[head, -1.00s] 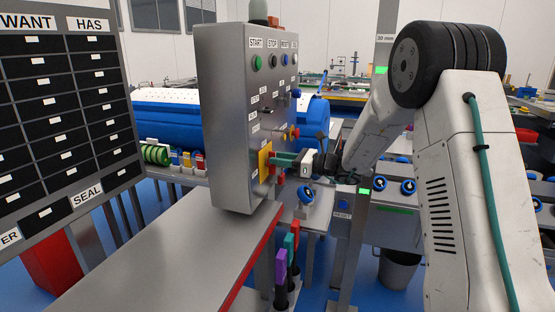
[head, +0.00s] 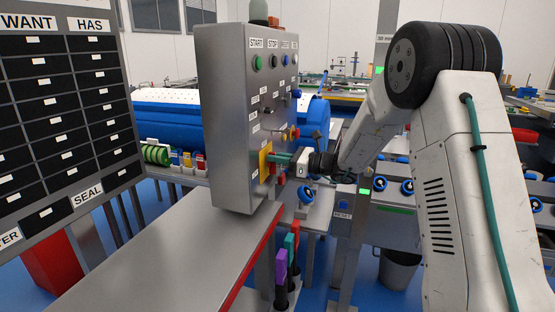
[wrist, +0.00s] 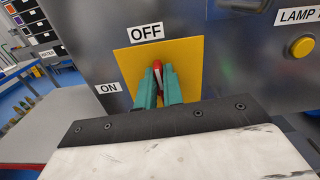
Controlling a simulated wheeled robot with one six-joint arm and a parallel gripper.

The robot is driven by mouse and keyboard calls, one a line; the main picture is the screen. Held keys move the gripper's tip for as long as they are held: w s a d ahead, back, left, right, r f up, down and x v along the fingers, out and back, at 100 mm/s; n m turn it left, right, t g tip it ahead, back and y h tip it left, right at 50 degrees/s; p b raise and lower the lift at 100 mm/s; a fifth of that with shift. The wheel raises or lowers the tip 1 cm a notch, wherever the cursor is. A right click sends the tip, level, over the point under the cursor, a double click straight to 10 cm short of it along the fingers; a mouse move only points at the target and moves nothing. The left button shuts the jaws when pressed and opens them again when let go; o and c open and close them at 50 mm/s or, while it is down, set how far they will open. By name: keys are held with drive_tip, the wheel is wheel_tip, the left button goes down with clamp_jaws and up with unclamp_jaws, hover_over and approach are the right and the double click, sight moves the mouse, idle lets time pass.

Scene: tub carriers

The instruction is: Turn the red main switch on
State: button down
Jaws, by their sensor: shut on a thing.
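The red main switch (wrist: 157,66) sits on a yellow plate (wrist: 188,58) on the grey control cabinet's front. In the wrist view the OFF label (wrist: 146,33) is above the plate and the ON label (wrist: 108,88) is at its left. The visible end of the red handle points up, roughly toward OFF. My gripper (wrist: 160,78) is shut on the handle, with a green finger on each side; the fingers hide its lower part. In the head view my gripper (head: 280,158) reaches the yellow plate (head: 264,161) from the right.
The cabinet (head: 226,120) carries other buttons and knobs, including a green START button (head: 258,63). In the wrist view a yellow button (wrist: 301,47) is at the right. A grey bench (head: 165,245) with a red edge stands in front. A WANT/HAS board (head: 68,115) is at the left.

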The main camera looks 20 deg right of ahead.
sight(264, 165)
drive_tip(key=n, duration=0.4)
drive_tip(key=shift+s+a+f+n, duration=0.25)
drive_tip(key=shift+s+f+n, duration=0.15)
drive_tip(key=n, duration=0.4)
drive_tip(key=shift+s+a+f, duration=0.15)
drive_tip(key=shift+s+f, duration=0.1)
drive_tip(key=n, duration=0.4)
drive_tip(key=shift+s+a+f+n, duration=0.1)
drive_tip(key=shift+s+f+n, duration=0.05)
drive_tip(key=shift+f+n, duration=0.4)
drive_tip(key=shift+n, duration=1.55)
drive_tip(key=c, duration=1.5)
unclamp_jaws()
